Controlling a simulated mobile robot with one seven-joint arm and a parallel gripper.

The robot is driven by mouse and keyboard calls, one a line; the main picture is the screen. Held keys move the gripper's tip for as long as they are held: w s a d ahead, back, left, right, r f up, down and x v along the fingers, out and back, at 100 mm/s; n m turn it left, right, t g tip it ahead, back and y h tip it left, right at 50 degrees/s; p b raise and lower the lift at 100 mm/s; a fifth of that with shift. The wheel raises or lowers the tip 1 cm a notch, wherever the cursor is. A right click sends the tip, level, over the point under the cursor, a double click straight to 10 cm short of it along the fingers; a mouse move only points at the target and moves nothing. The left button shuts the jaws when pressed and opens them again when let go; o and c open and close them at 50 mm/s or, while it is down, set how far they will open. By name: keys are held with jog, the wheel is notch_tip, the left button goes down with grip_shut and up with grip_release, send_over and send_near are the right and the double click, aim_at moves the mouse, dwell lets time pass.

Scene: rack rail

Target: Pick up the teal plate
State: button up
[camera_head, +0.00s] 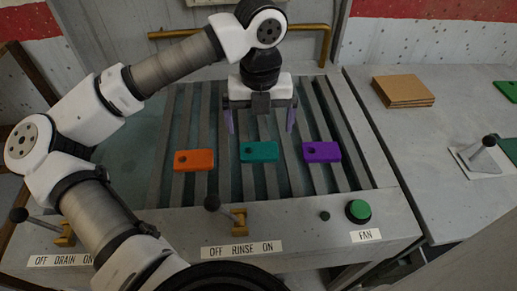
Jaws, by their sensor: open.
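The teal plate (258,151) lies flat on the slatted rack, between two other plates. It is a small rounded block with a dark hole near its left end. My gripper (260,128) is open and empty, pointing down just behind and above the teal plate. Its two purple fingers are spread wide, one to the left and one to the right of the plate's line. It appears apart from the plate; the exact height is hard to tell.
An orange plate (194,160) lies left of the teal one and a purple plate (321,152) right of it. The rack (350,180) has raised slats. A rinse lever (213,203) and a green fan button (358,210) are at the front. Brown boards (403,91) lie on the right counter.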

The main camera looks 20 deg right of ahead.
aim_at(259, 150)
jog(key=f, duration=0.2)
jog(key=f+p, duration=0.1)
jog(key=f, duration=0.2)
jog(key=f+p, duration=0.1)
jog(key=f, duration=0.2)
jog(key=shift+w+f, duration=0.1)
jog(key=shift+w, duration=0.15)
jog(key=shift+c, duration=0.3)
jog(key=c, duration=1)
